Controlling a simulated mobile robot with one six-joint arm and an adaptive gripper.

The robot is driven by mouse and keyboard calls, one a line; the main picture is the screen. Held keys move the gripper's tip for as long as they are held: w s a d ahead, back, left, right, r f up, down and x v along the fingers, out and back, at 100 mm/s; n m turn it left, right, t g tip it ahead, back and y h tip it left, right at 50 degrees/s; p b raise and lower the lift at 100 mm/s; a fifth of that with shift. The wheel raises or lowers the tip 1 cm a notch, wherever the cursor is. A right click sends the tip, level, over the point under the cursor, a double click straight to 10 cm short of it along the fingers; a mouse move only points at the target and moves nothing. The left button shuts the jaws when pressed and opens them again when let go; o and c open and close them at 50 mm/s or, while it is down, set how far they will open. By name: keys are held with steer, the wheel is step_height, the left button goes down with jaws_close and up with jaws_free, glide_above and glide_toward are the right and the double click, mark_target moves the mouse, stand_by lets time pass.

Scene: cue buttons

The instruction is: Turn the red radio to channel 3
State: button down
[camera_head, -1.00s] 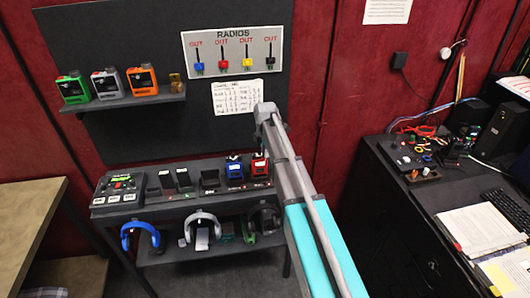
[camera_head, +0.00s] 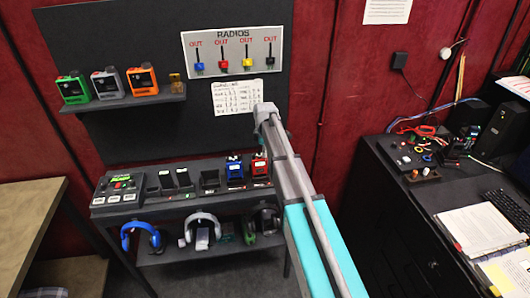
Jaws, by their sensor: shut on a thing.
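The red radio (camera_head: 259,168) stands upright in the right-hand part of the charger row on the black shelf, just left of my arm. A blue radio (camera_head: 235,170) stands beside it on the left. The red radio's knob and channel setting are too small to read. My grey and teal arm reaches up from the bottom right, and its visible upper end is above the red radio. My gripper does not show; the arm seems to hide it, so its contact with the radio cannot be seen.
Green (camera_head: 73,88), grey (camera_head: 107,84) and orange (camera_head: 141,80) radios stand on the upper shelf (camera_head: 135,101). A RADIOS board (camera_head: 232,50) with coloured tags hangs above. A cluttered black cabinet (camera_head: 375,190) stands right of my arm.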

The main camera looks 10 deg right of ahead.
steer(key=shift+m, duration=0.5)
steer(key=c, duration=0.6)
jaws_free()
steer(key=shift+n, duration=0.5)
